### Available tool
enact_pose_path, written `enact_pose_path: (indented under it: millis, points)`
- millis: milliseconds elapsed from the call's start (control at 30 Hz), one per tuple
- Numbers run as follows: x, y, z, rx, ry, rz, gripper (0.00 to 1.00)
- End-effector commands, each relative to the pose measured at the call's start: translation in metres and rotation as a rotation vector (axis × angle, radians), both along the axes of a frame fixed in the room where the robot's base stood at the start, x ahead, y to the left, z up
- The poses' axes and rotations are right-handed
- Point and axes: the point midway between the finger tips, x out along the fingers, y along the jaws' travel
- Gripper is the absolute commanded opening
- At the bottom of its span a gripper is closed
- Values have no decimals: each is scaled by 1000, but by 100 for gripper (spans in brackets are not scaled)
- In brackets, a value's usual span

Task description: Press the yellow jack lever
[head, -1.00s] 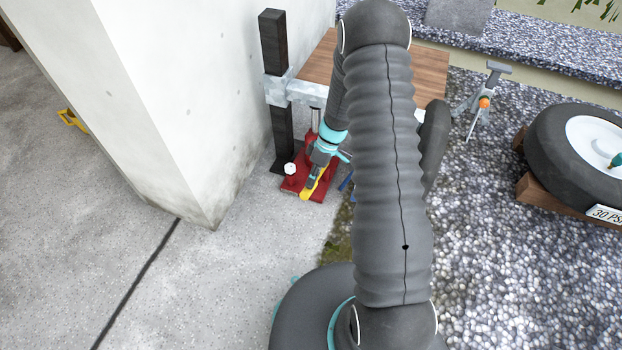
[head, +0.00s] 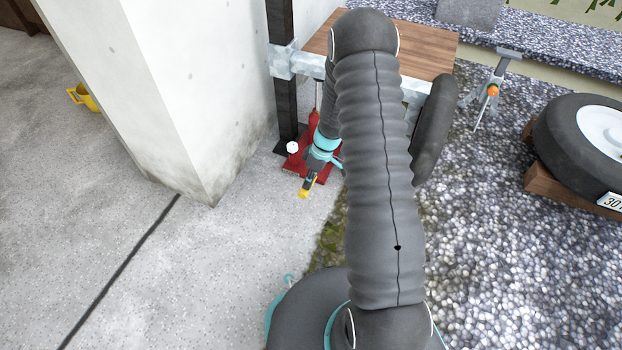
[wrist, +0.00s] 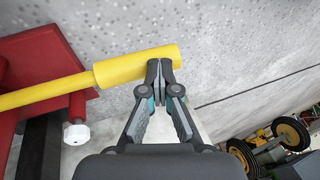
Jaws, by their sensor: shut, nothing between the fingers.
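The yellow jack lever (wrist: 137,66) crosses the upper left of the wrist view, its thick handle end at the fingertips. In the head view only its end (head: 303,194) shows below my gripper. My gripper (wrist: 166,68) is shut and empty, with its tips overlapping the lever's end; they look to be against it, but I cannot be sure of contact. It also shows in the head view (head: 309,183), pointing down. The red jack base (head: 294,170) is behind it, partly hidden by my arm. A white knob (wrist: 76,134) sits beside the red jack.
A white pillar (head: 190,100) stands to the left of the jack. A dark post (head: 283,100) and a wooden-topped platform (head: 425,48) are behind. A jack stand (head: 490,90) and a tire (head: 570,145) are on the gravel at right. Concrete floor at left is mostly clear.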

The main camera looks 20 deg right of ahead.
Motion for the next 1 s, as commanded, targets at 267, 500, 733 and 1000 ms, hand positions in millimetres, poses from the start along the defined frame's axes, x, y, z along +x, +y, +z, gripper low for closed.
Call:
enact_pose_path:
  millis: [267,500,733,1000]
  points:
    - [-6,9,-6,7,17,8,0]
    - [-6,1,30,4,6,5,0]
    - [-9,-11,79,1,-2,0,0]
    - [-14,-16,124,1,-3,5,0]
